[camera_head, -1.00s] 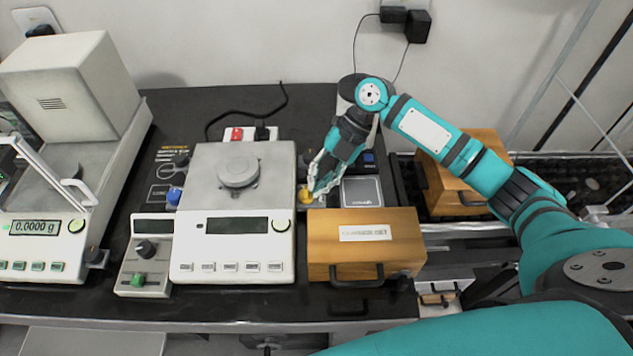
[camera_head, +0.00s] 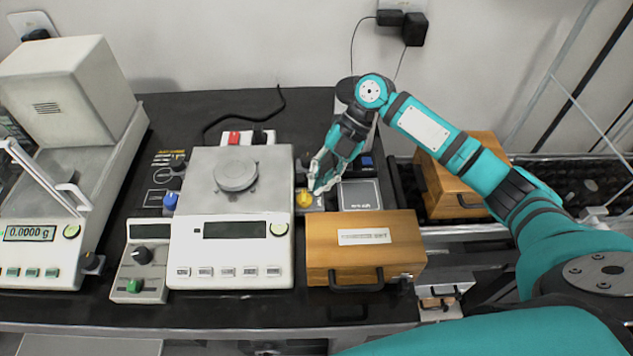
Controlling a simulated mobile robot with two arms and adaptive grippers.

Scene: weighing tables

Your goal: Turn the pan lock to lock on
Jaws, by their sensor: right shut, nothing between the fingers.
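The middle balance has a silver top with a round pan (camera_head: 236,175) and a dark, blank display. A yellow knob (camera_head: 304,198) sits on a small plate at the balance's right side. A blue knob (camera_head: 170,201) stands at its left side. No label that I can read tells which is the pan lock. My right gripper (camera_head: 316,187) is shut and empty, with its fingertips pointing down just right of the yellow knob. I cannot tell whether they touch it. My left gripper is out of view.
A wooden case (camera_head: 340,262) stands close in front of my right gripper, and a flat grey scale (camera_head: 360,195) lies to its right. Another balance (camera_head: 45,255) reading 0.0000 g is at left. A control box (camera_head: 141,272) stands left of the middle balance.

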